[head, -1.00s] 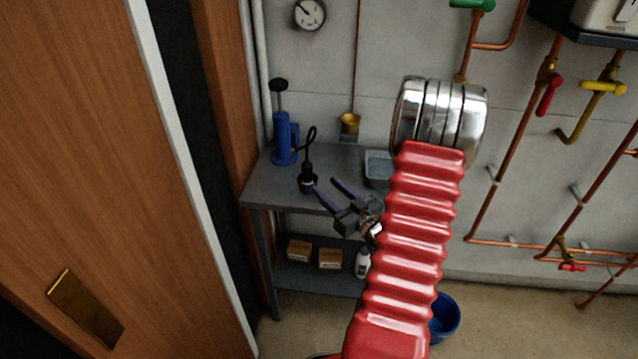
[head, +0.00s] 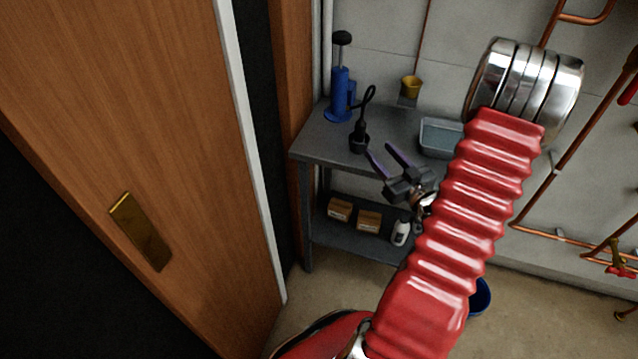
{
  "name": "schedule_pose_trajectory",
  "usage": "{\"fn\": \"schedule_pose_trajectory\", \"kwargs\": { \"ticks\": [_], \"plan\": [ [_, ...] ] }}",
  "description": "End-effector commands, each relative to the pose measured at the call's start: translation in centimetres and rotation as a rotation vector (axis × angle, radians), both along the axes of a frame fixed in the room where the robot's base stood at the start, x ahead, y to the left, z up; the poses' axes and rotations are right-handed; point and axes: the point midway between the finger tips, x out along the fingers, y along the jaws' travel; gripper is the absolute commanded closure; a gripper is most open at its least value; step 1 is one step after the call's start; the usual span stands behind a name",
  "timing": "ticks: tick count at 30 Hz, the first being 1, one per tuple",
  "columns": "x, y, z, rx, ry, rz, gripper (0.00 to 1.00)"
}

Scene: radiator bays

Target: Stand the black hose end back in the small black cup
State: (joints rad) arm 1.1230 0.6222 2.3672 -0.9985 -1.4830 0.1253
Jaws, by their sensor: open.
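The black hose end (head: 361,127) stands upright on the grey bench, with its hose looping over from the blue hand pump (head: 340,95). Its foot is in the small black cup (head: 358,147), as far as I can see at this size. My gripper (head: 379,150) is open and empty, its two dark fingers pointing up and left. The left fingertip is close to the right side of the cup. I cannot tell whether it touches.
A grey tray (head: 441,138) sits on the bench (head: 322,140) right of the hose end. Boxes (head: 369,221) and a white bottle (head: 401,232) stand on the lower shelf. A blue bucket (head: 481,297) is on the floor. A wooden door (head: 130,120) fills the left.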

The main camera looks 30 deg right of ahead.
Motion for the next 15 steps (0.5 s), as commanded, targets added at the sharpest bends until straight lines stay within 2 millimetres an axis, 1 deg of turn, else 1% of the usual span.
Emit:
{"fn": "schedule_pose_trajectory", "kwargs": {
  "ticks": [4,8,12,15],
  "plan": [
    [1.2,0.3,0.5,-0.027,0.043,-0.001,0.56],
    [3.0,0.9,1.4,-0.071,0.121,-0.013,0.56],
    [5.0,1.8,2.7,-0.121,0.222,-0.037,0.56],
    [6.1,2.5,3.8,-0.149,0.287,-0.059,0.56]
  ]
}}
